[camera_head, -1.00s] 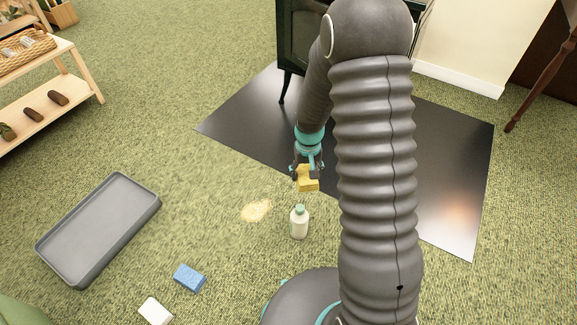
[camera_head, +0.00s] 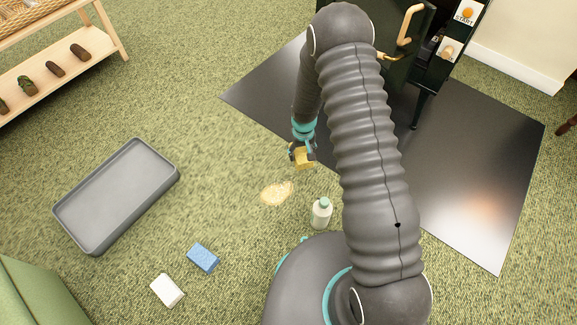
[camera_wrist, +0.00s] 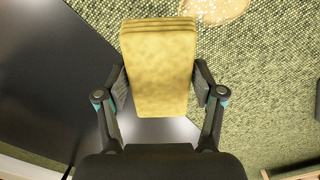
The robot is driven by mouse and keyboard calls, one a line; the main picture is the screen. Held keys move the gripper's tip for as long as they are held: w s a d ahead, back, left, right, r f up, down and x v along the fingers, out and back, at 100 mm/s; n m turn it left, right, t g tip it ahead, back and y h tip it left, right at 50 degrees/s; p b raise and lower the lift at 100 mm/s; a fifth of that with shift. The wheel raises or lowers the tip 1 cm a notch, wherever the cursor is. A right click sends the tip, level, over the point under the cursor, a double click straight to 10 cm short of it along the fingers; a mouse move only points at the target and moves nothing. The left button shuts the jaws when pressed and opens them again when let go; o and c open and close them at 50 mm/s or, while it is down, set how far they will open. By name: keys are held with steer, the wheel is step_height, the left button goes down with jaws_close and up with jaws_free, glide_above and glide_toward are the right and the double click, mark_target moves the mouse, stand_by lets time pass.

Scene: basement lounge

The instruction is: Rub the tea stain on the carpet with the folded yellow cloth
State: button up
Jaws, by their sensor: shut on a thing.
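The folded yellow cloth (camera_head: 303,158) is held in my gripper (camera_head: 302,152), above the floor near the edge of the dark floor plate. In the wrist view the cloth (camera_wrist: 158,68) sits between the two fingers of my gripper (camera_wrist: 160,95), which press on its sides. The tea stain (camera_head: 277,193) is a pale tan patch on the green carpet (camera_head: 215,180), a little below and left of the cloth in the head view. Part of the stain (camera_wrist: 215,8) shows at the top edge of the wrist view. The cloth appears apart from the stain.
A white bottle (camera_head: 321,214) stands right of the stain. A blue sponge (camera_head: 203,258), a white block (camera_head: 167,290) and a grey tray (camera_head: 75,222) lie to the left. The dark floor plate (camera_head: 470,190) lies under a black stove (camera_head: 405,75). Carpet left of the stain is clear.

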mark_target(267, 204)
steer(key=shift+n, duration=0.7)
steer(key=shift+s+a+f+b, duration=0.15)
steer(key=shift+a+f+b, duration=0.5)
steer(key=shift+f, duration=1.7)
steer(key=shift+s+a+f+b, duration=0.1)
steer(key=shift+a+f+b, duration=0.15)
steer(key=shift+a+f, duration=1.45)
steer(key=shift+s+a+f+b, duration=0.15)
steer(key=shift+f+b, duration=0.3)
steer(key=shift+f, duration=2.55)
steer(key=shift+f+b, duration=0.9)
steer(key=shift+f, duration=0.1)
steer(key=shift+s+a+r, duration=0.15)
steer(key=shift+s+a, duration=0.85)
steer(key=shift+s, duration=0.3)
steer(key=shift+s+a+f, duration=0.1)
steer(key=shift+s+a, duration=0.4)
steer(key=shift+s, duration=0.2)
steer(key=shift+s+a+f, duration=0.1)
steer(key=shift+s+a, duration=0.4)
steer(key=shift+s, duration=0.15)
steer(key=shift+s+a+r+b, duration=0.1)
steer(key=shift+s+a+b, duration=0.2)
steer(key=shift+s+a, duration=0.95)
steer(key=shift+s+a+b, duration=0.25)
steer(key=shift+s+a, duration=0.15)
steer(key=shift+s, duration=0.3)
steer(key=shift+s+a+b, duration=0.2)
steer(key=shift+s+a, duration=0.2)
steer(key=shift+s, duration=0.3)
